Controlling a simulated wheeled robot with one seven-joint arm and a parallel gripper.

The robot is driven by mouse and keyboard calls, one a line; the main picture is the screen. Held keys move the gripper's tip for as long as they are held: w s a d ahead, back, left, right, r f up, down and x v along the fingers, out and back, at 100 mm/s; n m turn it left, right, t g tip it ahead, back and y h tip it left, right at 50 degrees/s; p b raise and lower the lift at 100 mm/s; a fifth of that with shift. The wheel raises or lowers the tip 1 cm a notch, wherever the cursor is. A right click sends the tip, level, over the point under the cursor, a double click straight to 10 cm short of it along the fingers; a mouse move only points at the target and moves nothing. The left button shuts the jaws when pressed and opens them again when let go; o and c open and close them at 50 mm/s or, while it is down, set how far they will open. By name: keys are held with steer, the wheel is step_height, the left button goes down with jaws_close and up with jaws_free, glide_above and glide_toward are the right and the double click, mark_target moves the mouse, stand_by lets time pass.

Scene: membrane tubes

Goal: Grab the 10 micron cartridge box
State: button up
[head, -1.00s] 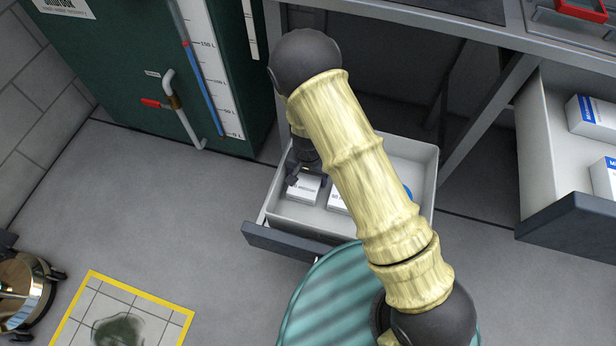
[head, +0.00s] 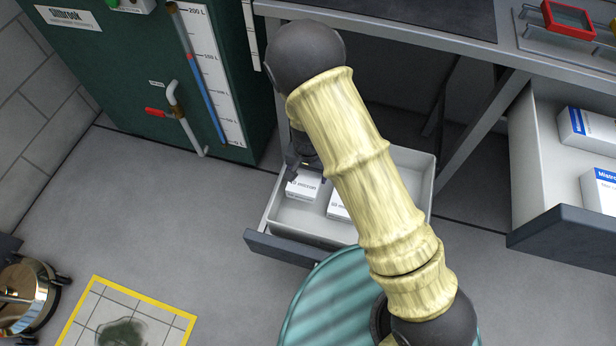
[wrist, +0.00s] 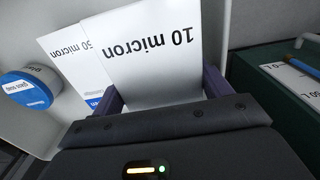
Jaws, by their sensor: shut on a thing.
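The white 10 micron cartridge box (wrist: 150,55) fills the middle of the wrist view, its printed label upside down there. My gripper (wrist: 160,98) is shut on it, with one finger at each side of the box. In the head view the box (head: 302,186) is at the left end of the open drawer (head: 290,222), with my gripper (head: 306,172) at its top, partly hidden by my arm. Whether the box touches the drawer floor is unclear.
A second white box (wrist: 75,60), its label partly covered, and a round blue-and-white container (wrist: 28,90) are beside the held box. A green tank (head: 150,75) stands left of the drawer. Another open drawer (head: 560,215) with white boxes is at the right.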

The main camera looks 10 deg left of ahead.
step_height(320, 180, up, 11)
steer(key=p, duration=0.3)
stand_by(0.4)
